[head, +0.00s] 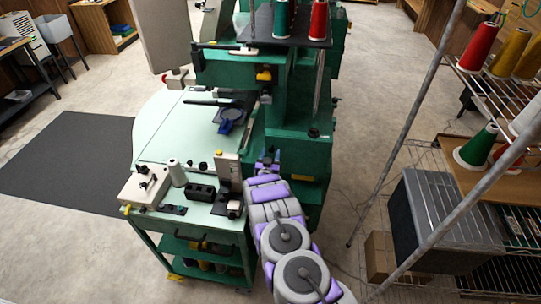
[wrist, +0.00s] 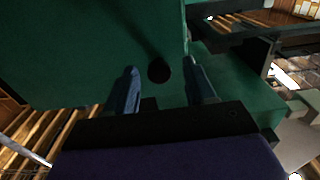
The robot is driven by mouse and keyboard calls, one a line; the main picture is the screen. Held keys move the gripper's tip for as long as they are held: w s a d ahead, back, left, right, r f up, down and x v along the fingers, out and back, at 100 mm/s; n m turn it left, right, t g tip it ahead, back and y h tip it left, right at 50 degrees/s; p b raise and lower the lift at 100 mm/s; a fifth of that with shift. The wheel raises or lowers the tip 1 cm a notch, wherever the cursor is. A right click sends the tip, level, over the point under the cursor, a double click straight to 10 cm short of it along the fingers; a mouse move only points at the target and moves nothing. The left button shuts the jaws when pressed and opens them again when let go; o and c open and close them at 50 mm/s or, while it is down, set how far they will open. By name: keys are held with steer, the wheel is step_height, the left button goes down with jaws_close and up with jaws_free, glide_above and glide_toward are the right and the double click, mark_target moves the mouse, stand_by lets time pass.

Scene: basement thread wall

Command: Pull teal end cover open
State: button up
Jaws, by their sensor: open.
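The teal end cover fills the upper part of the wrist view as a flat dark green panel (wrist: 85,45). A round black knob or hole (wrist: 158,71) shows on it. My gripper (wrist: 161,68) is open, with one blue-grey finger on each side of this black spot. I cannot tell whether the fingers touch the panel. In the head view my gripper (head: 267,160) is at the near side of the green machine (head: 300,155), mostly hidden by my purple and grey wrist. Which face there is the cover is unclear.
A pale green worktable (head: 160,150) with a thread cone and small devices stands left of my arm. A wire rack (head: 490,85) with thread cones and a grey bin (head: 440,215) is on the right. Open floor (head: 375,110) lies between machine and rack.

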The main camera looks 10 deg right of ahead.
jaws_close()
stand_by(0.5)
